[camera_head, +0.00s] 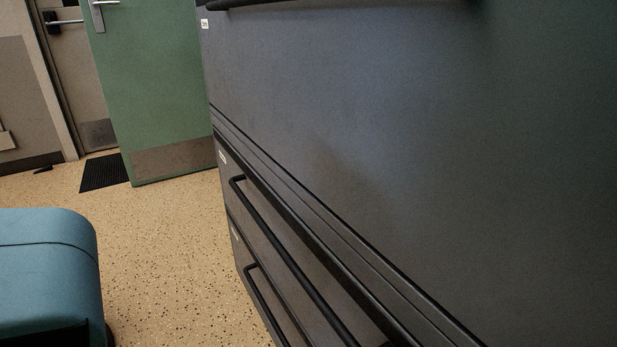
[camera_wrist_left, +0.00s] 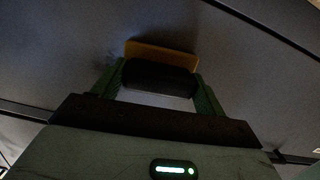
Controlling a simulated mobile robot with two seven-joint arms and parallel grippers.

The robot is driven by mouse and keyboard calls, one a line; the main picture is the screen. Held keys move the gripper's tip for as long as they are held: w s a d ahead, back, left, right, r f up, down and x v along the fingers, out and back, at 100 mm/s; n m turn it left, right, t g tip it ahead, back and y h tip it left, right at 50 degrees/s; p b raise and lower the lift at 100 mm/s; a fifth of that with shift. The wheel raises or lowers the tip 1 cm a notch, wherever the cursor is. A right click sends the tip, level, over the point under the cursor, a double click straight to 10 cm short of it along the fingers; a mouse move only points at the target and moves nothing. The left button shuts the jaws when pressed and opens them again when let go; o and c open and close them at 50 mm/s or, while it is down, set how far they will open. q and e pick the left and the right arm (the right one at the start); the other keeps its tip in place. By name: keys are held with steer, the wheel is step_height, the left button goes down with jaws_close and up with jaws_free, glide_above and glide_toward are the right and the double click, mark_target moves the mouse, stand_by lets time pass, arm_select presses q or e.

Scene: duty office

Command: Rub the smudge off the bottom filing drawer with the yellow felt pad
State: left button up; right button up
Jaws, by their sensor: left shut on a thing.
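In the left wrist view my left gripper (camera_wrist_left: 158,76) is shut on the black backing block of the yellow felt pad (camera_wrist_left: 162,53). The pad's yellow edge shows beyond the block, at or very close to a dark drawer front (camera_wrist_left: 55,60); I cannot tell whether it touches. A faint darker patch lies left of the pad, but I cannot tell if it is the smudge or shadow. In the head view the lowest visible filing drawer (camera_head: 262,270) has a black bar handle and is partly cut off by the frame. Neither gripper shows in the head view.
The dark cabinet (camera_head: 420,130) fills the right side, with another bar handle (camera_head: 290,260) above the lowest one. A teal padded seat (camera_head: 45,265) stands at lower left. Speckled floor (camera_head: 165,250) is clear between them. A green door (camera_head: 155,85) stands behind.

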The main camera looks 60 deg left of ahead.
arm_select(q)
steer(key=shift+w, duration=0.25)
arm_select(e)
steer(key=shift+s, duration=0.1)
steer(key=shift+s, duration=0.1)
arm_select(q)
steer(key=shift+d, duration=0.35)
steer(key=shift+s+d+r, duration=0.1)
steer(key=shift+s+d, duration=0.05)
steer(key=shift+d, duration=0.45)
steer(key=shift+s+d, duration=0.15)
steer(key=shift+d, duration=0.45)
steer(key=shift+d+p, duration=0.15)
steer(key=shift+p, duration=0.15)
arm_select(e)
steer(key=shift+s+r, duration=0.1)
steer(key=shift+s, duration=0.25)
arm_select(q)
steer(key=shift+d, duration=0.15)
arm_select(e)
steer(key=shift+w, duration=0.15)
